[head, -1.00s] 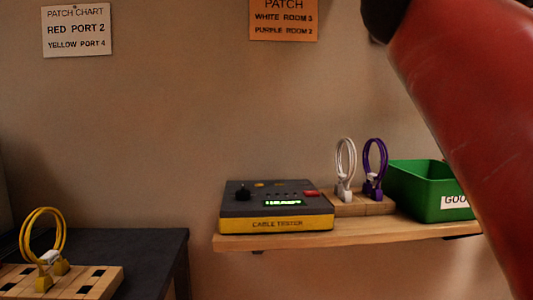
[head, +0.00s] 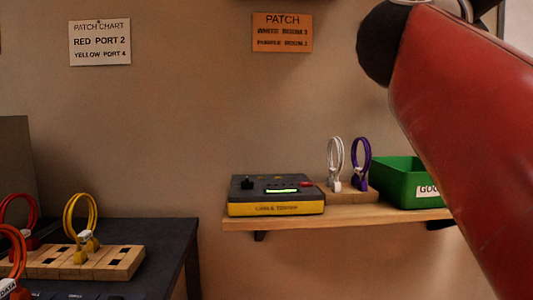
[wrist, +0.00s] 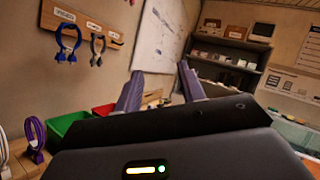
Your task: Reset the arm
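My arm's red link fills the right side of the head view; the gripper itself is outside that view. In the wrist view my gripper (wrist: 160,90) shows two purple-grey fingers standing apart, with no object between them. It points out over the room, away from the shelf things. The fingertips are clear of everything near them.
A shelf (head: 340,220) holds a cable tester (head: 275,196), white (head: 336,160) and purple (head: 361,165) cables on a wooden block, and a green bin (head: 400,185). At lower left, a dark table (head: 165,245) holds a wooden rack (head: 118,262) with a yellow cable (head: 80,215).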

